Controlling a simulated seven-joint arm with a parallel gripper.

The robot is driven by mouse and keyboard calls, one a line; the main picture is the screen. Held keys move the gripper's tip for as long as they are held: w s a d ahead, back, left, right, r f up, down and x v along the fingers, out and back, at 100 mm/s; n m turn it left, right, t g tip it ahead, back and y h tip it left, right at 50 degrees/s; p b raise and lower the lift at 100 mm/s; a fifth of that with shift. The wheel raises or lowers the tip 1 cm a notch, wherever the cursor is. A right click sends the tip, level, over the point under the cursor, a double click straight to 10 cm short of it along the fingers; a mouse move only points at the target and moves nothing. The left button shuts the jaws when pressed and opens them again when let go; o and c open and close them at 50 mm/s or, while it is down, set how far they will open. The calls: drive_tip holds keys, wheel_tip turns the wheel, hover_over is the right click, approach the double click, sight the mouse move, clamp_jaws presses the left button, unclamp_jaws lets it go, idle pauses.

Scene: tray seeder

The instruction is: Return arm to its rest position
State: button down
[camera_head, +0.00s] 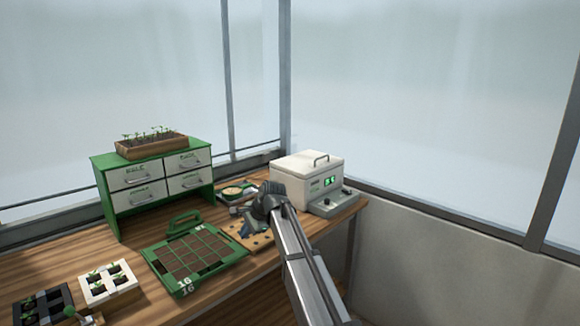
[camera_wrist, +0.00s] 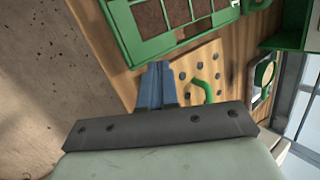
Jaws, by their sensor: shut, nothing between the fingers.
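My gripper (camera_wrist: 157,84) shows in the wrist view as two blue fingers pressed together with nothing between them. In the head view my gripper (camera_head: 245,230) is partly hidden by my own wrist and hangs over the wooden board with holes. That board (camera_wrist: 212,58) lies beside and below the fingers in the wrist view, with a green hooked piece (camera_wrist: 205,90) on it. A green seed tray (camera_head: 195,255) with soil-filled cells lies left of my gripper; its frame (camera_wrist: 150,48) also shows in the wrist view.
A white machine (camera_head: 307,178) with a green display stands right of my wrist. A green drawer cabinet (camera_head: 150,184) bears a wooden seedling planter (camera_head: 152,147). A white seedling tray (camera_head: 108,284) and a black one (camera_head: 42,308) stand at the front left. The wooden table's (camera_head: 60,265) right edge lies under my arm.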

drive_tip(key=s+d+f+n+h, duration=0.1)
drive_tip(key=d+f+h, duration=0.1)
drive_tip(key=d+f, duration=1.2)
drive_tip(key=s+d+f+n+g+h, duration=0.15)
drive_tip(key=s+d+f, duration=0.25)
drive_tip(key=s+f, duration=0.6)
drive_tip(key=s+d+f+n+g, duration=0.15)
drive_tip(key=s+d+f, duration=0.35)
drive_tip(key=f, duration=0.9)
drive_tip(key=s+d+f+n+g+h, duration=0.1)
drive_tip(key=s+d+f+g, duration=0.1)
drive_tip(key=s+f, duration=0.6)
drive_tip(key=s+d+f+n+g, duration=0.1)
drive_tip(key=s+d+f+n, duration=0.2)
drive_tip(key=s, duration=0.9)
drive_tip(key=s+d+f+n+g, duration=0.1)
drive_tip(key=s+d+f+g, duration=0.1)
drive_tip(key=s, duration=0.9)
drive_tip(key=s+d+f+n+g+h, duration=0.1)
drive_tip(key=s+f, duration=0.3)
drive_tip(key=s, duration=0.8)
drive_tip(key=shift+s+d+f+g, duration=0.3)
drive_tip(key=shift+d+f+g, duration=0.1)
drive_tip(key=shift+g, duration=0.2)
